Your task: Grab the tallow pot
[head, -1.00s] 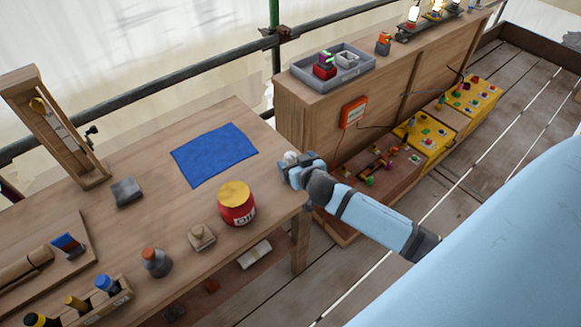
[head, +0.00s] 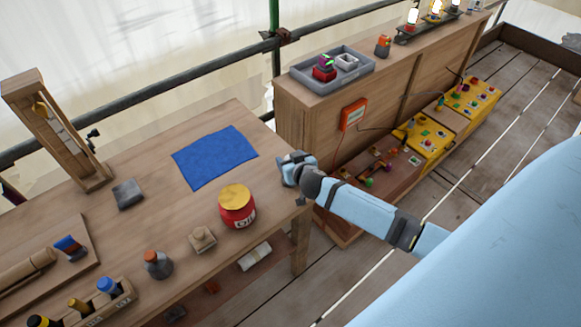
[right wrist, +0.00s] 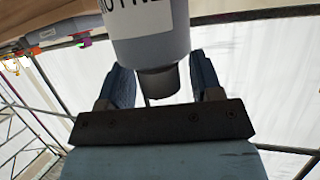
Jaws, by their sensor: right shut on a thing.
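My right gripper (head: 291,168) is over the right end of the wooden workbench, right of the blue cloth. In the right wrist view its two blue fingers (right wrist: 163,80) stand either side of a grey cylindrical container (right wrist: 150,48) with a narrower dark end and a white label. The gripper is shut on this container. The label's lettering is cut off, so I cannot tell by name whether it is the tallow pot. In the head view my gripper mostly hides the container. My left gripper is not in view.
A red oil tin (head: 237,205) with a yellow lid stands near the bench's right end, close to my gripper. The blue cloth (head: 214,157) lies flat behind it. A grey tray (head: 318,88) sits on the wooden cabinet. A scaffold rail (head: 150,88) runs behind the bench.

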